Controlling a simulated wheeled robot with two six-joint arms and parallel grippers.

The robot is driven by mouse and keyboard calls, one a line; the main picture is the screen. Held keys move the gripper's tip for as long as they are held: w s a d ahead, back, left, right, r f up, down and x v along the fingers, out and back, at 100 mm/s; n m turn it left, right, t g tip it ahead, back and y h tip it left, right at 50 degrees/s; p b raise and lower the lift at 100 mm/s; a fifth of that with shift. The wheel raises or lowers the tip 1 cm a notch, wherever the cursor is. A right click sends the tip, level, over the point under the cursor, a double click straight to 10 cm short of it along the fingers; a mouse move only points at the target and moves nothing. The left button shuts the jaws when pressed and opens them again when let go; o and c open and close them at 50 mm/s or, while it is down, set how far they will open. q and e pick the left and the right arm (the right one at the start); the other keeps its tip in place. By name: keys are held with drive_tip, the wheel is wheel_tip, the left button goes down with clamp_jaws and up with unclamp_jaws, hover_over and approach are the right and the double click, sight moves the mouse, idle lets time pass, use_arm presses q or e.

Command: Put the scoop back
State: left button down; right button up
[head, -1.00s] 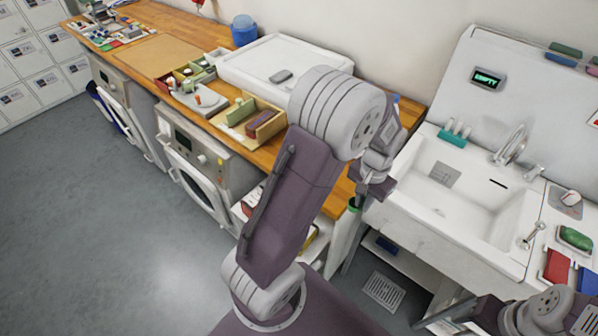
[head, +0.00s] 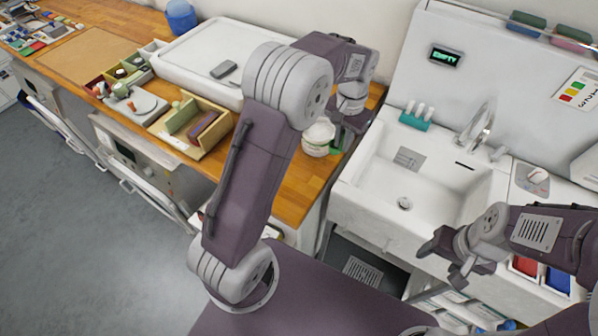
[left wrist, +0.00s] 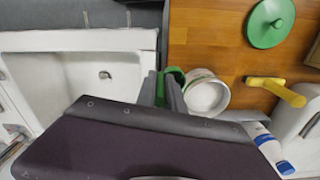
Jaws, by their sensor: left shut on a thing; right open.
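My left gripper (head: 345,138) is at the right end of the wooden counter, beside a white round tub (head: 319,137). It is shut on a small green thing (left wrist: 177,74), which looks like the scoop; my fingers hide most of it. In the left wrist view the green thing is next to the open-topped tub (left wrist: 207,93), close to its rim; I cannot tell whether they touch. A round green lid (left wrist: 270,23) lies on the counter. My right gripper (head: 442,265) is open and empty in front of the sink.
A yellow-handled tool (left wrist: 275,88) and a white bottle with a blue band (left wrist: 270,148) are near the tub. A wooden divided box (head: 190,127) and a white tray (head: 205,50) are farther left. The white sink (head: 430,180) is to the right.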

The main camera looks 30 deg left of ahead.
use_arm(q)
drive_tip(key=shift+s+a+f, duration=0.1)
drive_tip(key=shift+s, duration=0.15)
drive_tip(key=s+a+f, duration=0.2)
drive_tip(key=a+f, duration=0.1)
drive_tip(key=s+a+f+p, duration=0.1)
drive_tip(key=s+a+f, duration=0.1)
drive_tip(key=f, duration=0.1)
drive_tip(key=s+a+f, duration=0.3)
drive_tip(key=f, duration=0.1)
drive_tip(key=shift+s+a+f, duration=0.1)
drive_tip(key=shift+a, duration=0.25)
drive_tip(key=shift+f, duration=0.3)
drive_tip(key=shift+a, duration=0.1)
drive_tip(key=shift+f, duration=0.2)
drive_tip(key=c, duration=1.4)
unclamp_jaws()
drive_tip(key=shift+r, duration=0.1)
drive_tip(key=shift+c, duration=0.2)
